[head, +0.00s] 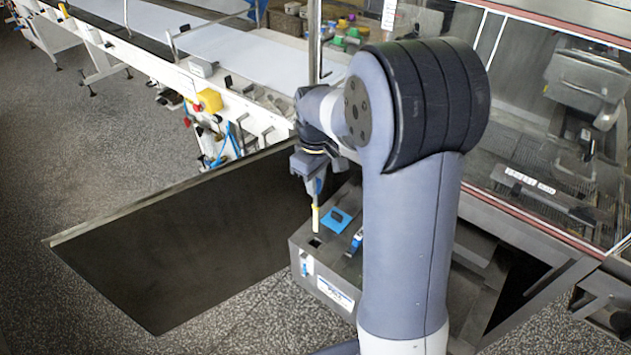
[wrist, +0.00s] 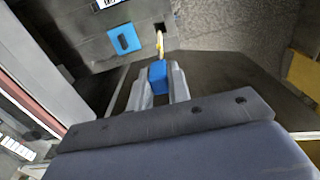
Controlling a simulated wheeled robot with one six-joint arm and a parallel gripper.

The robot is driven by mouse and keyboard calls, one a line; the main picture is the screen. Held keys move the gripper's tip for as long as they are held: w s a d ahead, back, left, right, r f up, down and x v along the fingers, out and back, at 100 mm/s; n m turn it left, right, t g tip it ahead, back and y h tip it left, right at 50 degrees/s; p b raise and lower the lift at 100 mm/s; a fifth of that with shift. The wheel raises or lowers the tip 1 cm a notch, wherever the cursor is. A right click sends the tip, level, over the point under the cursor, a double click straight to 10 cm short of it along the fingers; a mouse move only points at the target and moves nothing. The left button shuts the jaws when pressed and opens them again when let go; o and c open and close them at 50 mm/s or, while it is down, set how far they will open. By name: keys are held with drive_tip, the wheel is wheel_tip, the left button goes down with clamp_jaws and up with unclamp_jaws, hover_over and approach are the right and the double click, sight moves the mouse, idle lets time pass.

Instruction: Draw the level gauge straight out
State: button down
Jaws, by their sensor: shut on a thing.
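The level gauge has a blue grip (wrist: 158,74) and a thin cream-yellow rod (head: 316,218). My gripper (head: 314,176) is shut on the blue grip, with one finger on each side of it in the wrist view (wrist: 158,86). The rod hangs about upright below the fingers. Its lower end appears just above a small dark square hole (head: 315,242) in the top of a grey tank (head: 299,246). The hole also shows in the wrist view (wrist: 159,27), close to the rod's tip. A small gap seems to show between them.
On the tank top lie a blue plate with a dark middle (head: 336,219) and a blue-and-white item (head: 356,240). A large dark panel (head: 190,240) stands open at left. A conveyor (head: 230,50) runs behind. A glazed machine (head: 545,120) stands at right.

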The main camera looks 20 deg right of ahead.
drive_tip(key=shift+r+p, duration=3.95)
drive_tip(key=shift+r, duration=4.05)
